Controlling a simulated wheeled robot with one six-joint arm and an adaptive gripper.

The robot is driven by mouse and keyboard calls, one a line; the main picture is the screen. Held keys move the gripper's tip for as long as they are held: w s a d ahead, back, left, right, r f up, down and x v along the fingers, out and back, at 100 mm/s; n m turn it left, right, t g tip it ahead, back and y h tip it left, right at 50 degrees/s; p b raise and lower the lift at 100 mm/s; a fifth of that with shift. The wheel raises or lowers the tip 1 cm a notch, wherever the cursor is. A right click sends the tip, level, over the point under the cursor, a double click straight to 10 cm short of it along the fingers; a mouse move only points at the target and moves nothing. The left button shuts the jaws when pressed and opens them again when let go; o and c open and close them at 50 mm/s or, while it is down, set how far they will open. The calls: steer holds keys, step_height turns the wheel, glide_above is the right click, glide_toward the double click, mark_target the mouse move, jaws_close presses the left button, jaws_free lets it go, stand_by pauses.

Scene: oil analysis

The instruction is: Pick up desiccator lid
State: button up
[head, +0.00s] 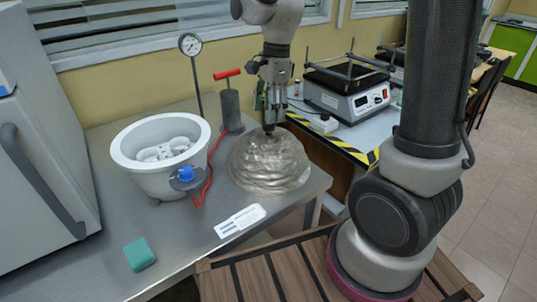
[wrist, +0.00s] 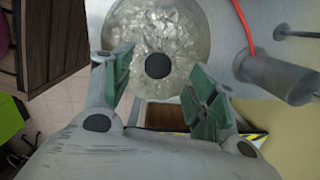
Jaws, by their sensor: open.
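The desiccator lid (head: 268,165) is a glassy, rippled dome lying on the steel table, right of the white desiccator bowl (head: 135,170). In the wrist view the lid (wrist: 180,28) fills the top middle, with its dark round knob (wrist: 158,65) near the picture's middle. My gripper (head: 270,122) points down above the top of the lid. In the wrist view its green-padded fingers (wrist: 165,95) are apart, one on each side below the knob. The knob lies between and a little beyond the fingertips in that view. Nothing is held.
A pump with a red handle (head: 230,105) stands behind the lid. A red hose (head: 212,155) and blue valve (head: 186,174) lie between bowl and lid. A gauge (head: 190,45), a white label card (head: 240,221) and a green sponge (head: 139,254) are nearby. The table's front is mostly clear.

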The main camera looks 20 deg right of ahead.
mark_target(269, 146)
step_height(269, 146, down, 5)
steer(key=shift+s+a+f, duration=0.1)
steer(key=shift+f, duration=0.05)
jaws_close()
stand_by(0.4)
